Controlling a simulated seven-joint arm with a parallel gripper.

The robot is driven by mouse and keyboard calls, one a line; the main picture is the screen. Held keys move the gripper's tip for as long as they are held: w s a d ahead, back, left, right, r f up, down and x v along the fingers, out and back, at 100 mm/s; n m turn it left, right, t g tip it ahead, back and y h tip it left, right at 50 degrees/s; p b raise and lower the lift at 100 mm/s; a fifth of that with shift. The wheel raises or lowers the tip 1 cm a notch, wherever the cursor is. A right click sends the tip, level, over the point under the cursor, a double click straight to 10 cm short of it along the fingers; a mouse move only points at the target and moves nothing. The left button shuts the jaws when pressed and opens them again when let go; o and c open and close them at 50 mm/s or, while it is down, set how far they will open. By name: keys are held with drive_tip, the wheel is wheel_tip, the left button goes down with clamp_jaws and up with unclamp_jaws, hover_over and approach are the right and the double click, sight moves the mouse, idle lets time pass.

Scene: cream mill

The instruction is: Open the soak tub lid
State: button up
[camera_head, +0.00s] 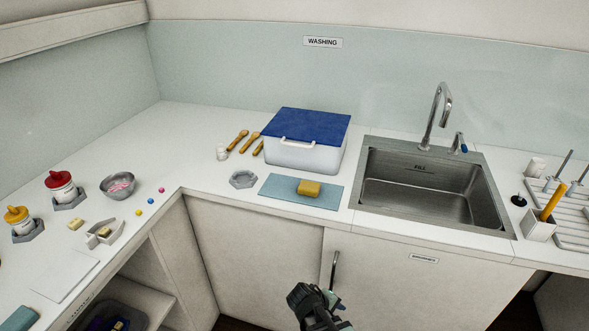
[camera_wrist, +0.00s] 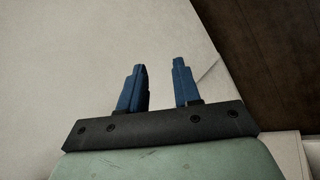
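The soak tub (camera_head: 303,155) is a white, translucent box on the counter, left of the sink. Its blue lid (camera_head: 307,123) lies flat on top and is shut. A white handle (camera_head: 297,142) shows at the lid's front edge. My gripper (camera_head: 335,300) is low in front of the counter, below the tub and near the cabinet doors. In the wrist view its two blue fingers (camera_wrist: 160,85) stand apart with nothing between them. The wrist view shows a pale panel behind the fingers and no tub.
A blue-grey mat (camera_head: 280,198) with a yellow sponge (camera_head: 308,188) lies in front of the tub. Wooden tools (camera_head: 238,140) lie to its left. The sink (camera_head: 430,190) with a tall tap (camera_head: 438,105) is at right. A cabinet door handle (camera_head: 334,268) stands near my gripper.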

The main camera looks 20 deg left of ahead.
drive_tip(key=w+a+r+n+t+y, duration=0.1)
drive_tip(key=a+r+n+t+y, duration=0.3)
drive_tip(key=a+r, duration=0.8)
drive_tip(key=w+a+r+n+t, duration=0.2)
drive_tip(key=a+r+t, duration=0.3)
drive_tip(key=a+r, duration=0.7)
drive_tip(key=w+a+r+t+y, duration=0.1)
drive_tip(key=w+a+r+t, duration=0.25)
drive_tip(key=r, duration=0.25)
drive_tip(key=t, duration=0.3)
approach(295, 145)
drive_tip(key=shift+g, duration=0.25)
drive_tip(key=s, duration=0.1)
drive_tip(key=s+f, duration=0.1)
drive_tip(key=s, duration=0.2)
drive_tip(key=shift+a+f, duration=0.2)
drive_tip(key=shift+a, duration=0.1)
drive_tip(key=shift+w+d+r, duration=0.2)
drive_tip(key=shift+w+r, duration=0.1)
drive_tip(key=shift+w, duration=0.2)
drive_tip(key=w, duration=0.4)
drive_tip(key=w+r, duration=0.1)
drive_tip(key=w, duration=0.4)
drive_tip(key=w+r, duration=0.1)
drive_tip(key=w, duration=0.3)
drive_tip(key=shift+w+r, duration=0.15)
drive_tip(key=shift+r, duration=0.05)
drive_tip(key=shift+c, duration=0.4)
clamp_jaws()
